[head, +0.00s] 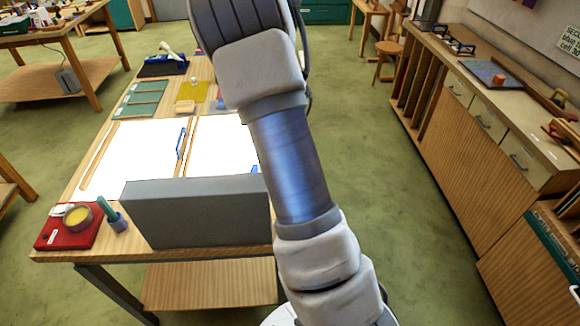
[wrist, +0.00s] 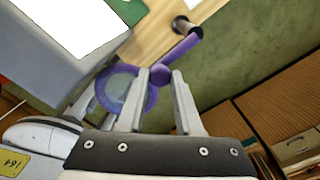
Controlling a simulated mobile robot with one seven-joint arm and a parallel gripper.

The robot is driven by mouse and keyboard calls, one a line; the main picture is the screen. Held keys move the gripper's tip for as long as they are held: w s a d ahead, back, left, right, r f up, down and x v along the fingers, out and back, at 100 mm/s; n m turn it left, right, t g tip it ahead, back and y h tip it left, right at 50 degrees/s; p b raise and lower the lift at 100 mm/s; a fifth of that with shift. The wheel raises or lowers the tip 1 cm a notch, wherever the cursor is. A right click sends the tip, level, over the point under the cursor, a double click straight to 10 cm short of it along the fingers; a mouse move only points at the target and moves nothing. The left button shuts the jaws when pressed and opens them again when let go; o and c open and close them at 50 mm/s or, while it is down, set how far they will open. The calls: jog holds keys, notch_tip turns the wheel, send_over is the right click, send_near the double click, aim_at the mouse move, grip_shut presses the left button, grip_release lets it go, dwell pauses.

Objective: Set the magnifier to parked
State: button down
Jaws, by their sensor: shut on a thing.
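The magnifier is purple and shows in the wrist view, with a round lens ring (wrist: 125,90) at the left and a purple arm (wrist: 180,47) running up to a dark round mount (wrist: 186,28) at the bench edge. My gripper (wrist: 159,78) has its two fingers on either side of a round purple knob (wrist: 160,75) beside the ring, and is shut on it. The left finger covers part of the ring. In the head view my arm hides the magnifier and my gripper.
A grey box (head: 200,212) stands at the bench's near edge, close to the magnifier ring in the wrist view. White lit panels (head: 140,150) with wooden strips lie behind it. A red tray (head: 68,228) sits at the left corner. Wooden cabinets (head: 440,130) line the right; green floor lies between.

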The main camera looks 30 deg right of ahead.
jog(key=shift+w, duration=0.1)
jog(key=c, duration=0.6)
grip_release()
jog(key=shift+r, duration=0.1)
notch_tip(320, 180, up, 17)
jog(key=shift+r+b, duration=0.15)
jog(key=shift+b, duration=0.3)
jog(key=shift+a, duration=0.1)
